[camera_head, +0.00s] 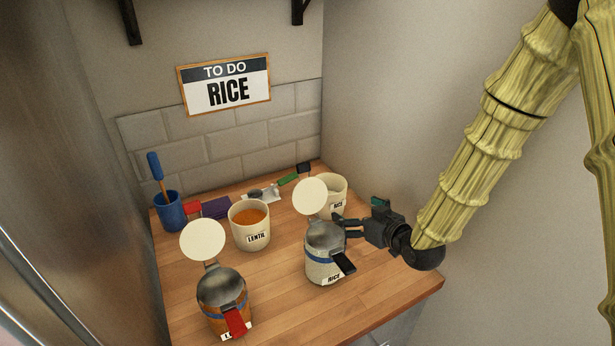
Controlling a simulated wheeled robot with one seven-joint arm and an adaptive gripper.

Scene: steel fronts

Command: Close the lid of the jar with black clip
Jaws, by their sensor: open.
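The jar with the black clip (346,263) stands upright at the front right of the counter, with a blue band and a RICE label. Its body (318,268) is pale and its upper part is grey. Its round cream lid (310,196) stands raised above the jar's back, joined by a small hinge. My gripper (344,227) is open, coming in from the right with its fingers pointing left. The fingers are just right of the jar's top, below the lid. I cannot tell whether they touch the jar.
A second jar (213,310) with a red clip stands front left, its cream lid (203,240) raised. Behind are a LENTIL canister (249,239), a RICE canister (332,187), a blue pot (168,213) and small clips. The wooden counter (270,295) is clear between the jars.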

